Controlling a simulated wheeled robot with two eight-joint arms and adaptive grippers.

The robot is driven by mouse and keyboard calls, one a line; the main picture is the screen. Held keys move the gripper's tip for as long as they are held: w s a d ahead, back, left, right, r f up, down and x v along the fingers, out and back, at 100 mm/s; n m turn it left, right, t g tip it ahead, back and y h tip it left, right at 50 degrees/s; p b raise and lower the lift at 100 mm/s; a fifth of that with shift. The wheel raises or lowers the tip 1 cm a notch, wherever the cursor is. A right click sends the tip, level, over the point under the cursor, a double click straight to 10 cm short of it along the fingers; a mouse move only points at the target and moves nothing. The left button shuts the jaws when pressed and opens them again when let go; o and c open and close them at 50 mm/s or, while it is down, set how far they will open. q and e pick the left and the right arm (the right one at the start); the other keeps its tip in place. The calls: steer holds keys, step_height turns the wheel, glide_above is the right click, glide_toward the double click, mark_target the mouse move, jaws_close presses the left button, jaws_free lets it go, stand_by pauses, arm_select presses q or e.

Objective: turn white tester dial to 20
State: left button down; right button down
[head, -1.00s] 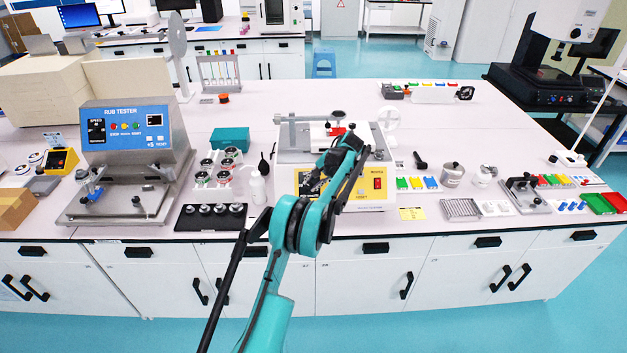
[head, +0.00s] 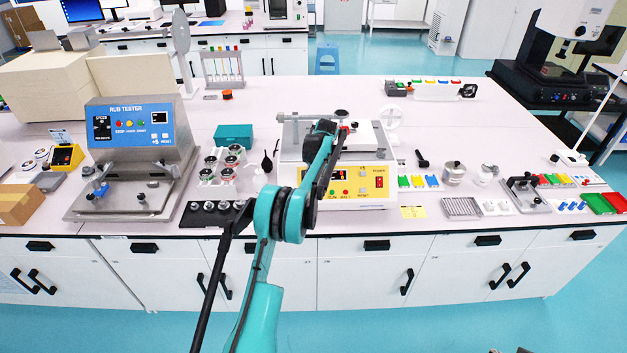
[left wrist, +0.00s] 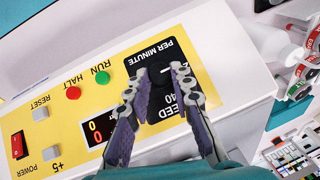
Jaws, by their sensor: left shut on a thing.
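The white tester (head: 345,201) with a yellow front panel (head: 372,182) stands mid-table in the head view. My left arm hides the left part of its panel there. In the left wrist view the panel (left wrist: 60,121) appears turned around, with a black SPEED PER MINUTE plate (left wrist: 171,50). The dark dial (left wrist: 160,77) sits on that plate between the purple-padded fingers of my left gripper (left wrist: 160,85), which is shut on it. A 40 mark shows beside the dial; its pointer cannot be made out. My right gripper is not in view.
A blue-panelled rub tester (head: 128,125) stands to the left. A black tray (head: 205,216) of weights and a rack (head: 222,168) of round pots are left of the white tester. Coloured blocks (head: 418,182) and a yellow note (head: 412,212) lie to its right.

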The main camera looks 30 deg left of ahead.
arm_select(q)
steer(key=shift+s+f, duration=0.1)
steer(key=c, duration=1.3)
jaws_free()
steer(key=v, duration=1.2)
